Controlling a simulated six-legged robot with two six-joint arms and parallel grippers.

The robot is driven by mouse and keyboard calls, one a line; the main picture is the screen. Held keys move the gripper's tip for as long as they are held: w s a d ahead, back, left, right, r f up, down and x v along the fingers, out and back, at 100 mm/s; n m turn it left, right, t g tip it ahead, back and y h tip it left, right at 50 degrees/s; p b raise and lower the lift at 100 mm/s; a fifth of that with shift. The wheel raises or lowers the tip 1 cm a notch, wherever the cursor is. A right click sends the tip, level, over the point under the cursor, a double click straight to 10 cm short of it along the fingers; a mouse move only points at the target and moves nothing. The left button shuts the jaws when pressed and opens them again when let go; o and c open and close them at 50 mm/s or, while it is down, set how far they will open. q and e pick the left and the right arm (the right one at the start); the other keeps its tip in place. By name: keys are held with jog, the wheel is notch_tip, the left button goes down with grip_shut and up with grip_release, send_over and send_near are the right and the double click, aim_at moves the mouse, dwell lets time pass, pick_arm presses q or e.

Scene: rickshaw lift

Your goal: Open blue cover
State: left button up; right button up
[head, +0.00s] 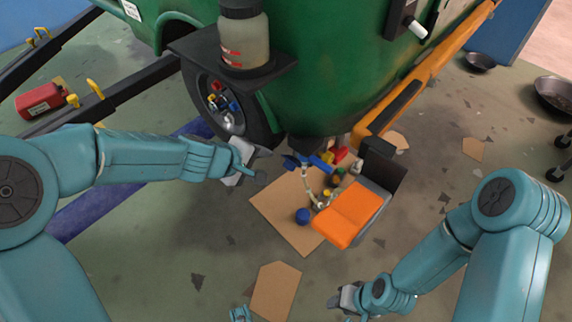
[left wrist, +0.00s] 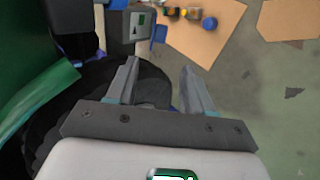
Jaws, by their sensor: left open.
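A blue piece (head: 320,164), possibly the blue cover, shows under the green rickshaw body among small coloured fittings. A blue part (left wrist: 160,32) also shows beside a grey box in the left wrist view. A round blue cap (head: 302,216) sits lower, over the cardboard, and shows in the left wrist view (left wrist: 209,23). I cannot tell which is the cover. My left gripper (head: 262,165) is open and empty beside the black wheel, left of these blue parts and apart from them. My right gripper (head: 338,299) is low at the front, its jaws unclear.
The green rickshaw body (head: 330,70) and wheel (head: 228,105) crowd the left gripper. An orange-topped seat (head: 350,214) stands right of the fittings. Cardboard (head: 275,205) lies on the floor.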

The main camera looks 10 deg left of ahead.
aim_at(288, 165)
pick_arm(q)
jog(key=b+x, duration=0.3)
jog(key=x, duration=1)
jog(key=shift+s+f, duration=0.1)
jog(key=shift+f, duration=0.1)
jog(key=shift+w+d+f, duration=0.25)
jog(key=shift+w+f, duration=0.2)
grip_shut()
